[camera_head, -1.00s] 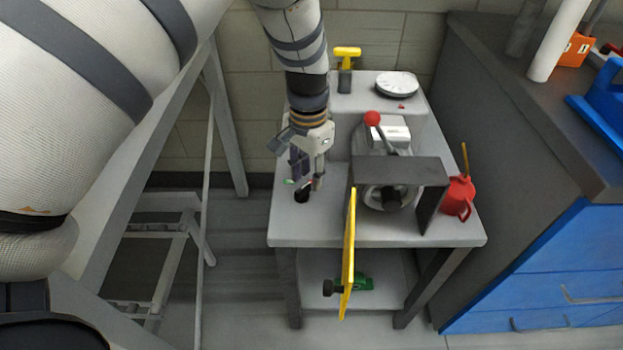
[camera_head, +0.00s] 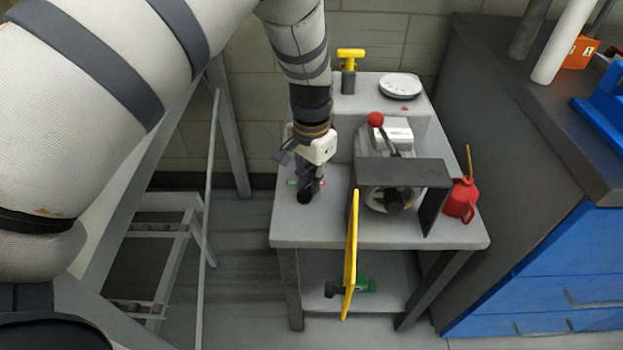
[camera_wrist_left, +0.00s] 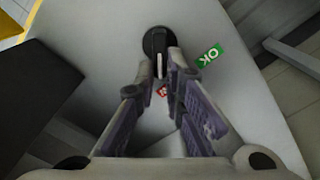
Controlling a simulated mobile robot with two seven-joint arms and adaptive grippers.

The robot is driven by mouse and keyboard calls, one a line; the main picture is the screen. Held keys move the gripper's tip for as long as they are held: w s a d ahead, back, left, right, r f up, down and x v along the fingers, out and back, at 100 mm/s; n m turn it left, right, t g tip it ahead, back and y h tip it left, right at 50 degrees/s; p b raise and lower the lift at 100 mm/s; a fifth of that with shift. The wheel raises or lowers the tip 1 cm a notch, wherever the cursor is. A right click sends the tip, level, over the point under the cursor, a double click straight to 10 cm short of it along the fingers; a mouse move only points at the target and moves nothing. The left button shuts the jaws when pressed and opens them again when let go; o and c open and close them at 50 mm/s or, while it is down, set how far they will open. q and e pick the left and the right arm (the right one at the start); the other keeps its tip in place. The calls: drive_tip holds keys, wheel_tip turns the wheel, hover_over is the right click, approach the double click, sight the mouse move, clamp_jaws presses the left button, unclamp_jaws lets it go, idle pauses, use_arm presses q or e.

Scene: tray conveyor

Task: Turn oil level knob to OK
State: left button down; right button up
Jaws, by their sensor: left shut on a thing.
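The black oil level knob (camera_head: 304,198) sits on the grey machine's flat top, near its front left corner. In the left wrist view the knob (camera_wrist_left: 157,41) is a round black disc with a raised grip and a white pointer line. The line faces toward my gripper, near a small red label (camera_wrist_left: 163,91). The green OK label (camera_wrist_left: 209,55) lies to the knob's right. It is a green speck (camera_head: 291,182) in the head view. My right gripper is not in view.
A yellow panel (camera_head: 350,255) stands upright at the machine's front edge. A red-ball lever (camera_head: 375,119), a dark bracket (camera_head: 403,172) and a red oil can (camera_head: 461,201) stand to the right. A yellow-handled part (camera_head: 350,54) and a white dial (camera_head: 399,86) are behind.

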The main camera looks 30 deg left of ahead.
use_arm(q)
drive_tip(key=n, duration=0.3)
drive_tip(key=shift+a+n+p, duration=0.3)
drive_tip(key=shift+a, duration=0.05)
drive_tip(key=n, duration=0.4)
drive_tip(key=shift+s+a+n, duration=0.15)
drive_tip(key=shift+a+n, duration=0.15)
drive_tip(key=shift+a, duration=0.1)
drive_tip(key=n, duration=0.4)
drive_tip(key=shift+s+a+n+p, duration=0.3)
drive_tip(key=shift+s+p, duration=0.05)
drive_tip(key=shift+p, duration=0.05)
drive_tip(key=shift+s+a+n, duration=0.1)
drive_tip(key=shift+s+n, duration=0.1)
drive_tip(key=shift+n, duration=0.9)
drive_tip(key=shift+s+a+n, duration=0.1)
drive_tip(key=shift+s+n, duration=0.1)
drive_tip(key=shift+n, duration=0.9)
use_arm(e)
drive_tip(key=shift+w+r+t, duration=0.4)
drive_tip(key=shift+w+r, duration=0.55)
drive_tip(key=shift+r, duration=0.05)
use_arm(q)
drive_tip(key=shift+f+n, duration=0.1)
drive_tip(key=shift+n, duration=0.2)
drive_tip(key=c, duration=1.7)
unclamp_jaws()
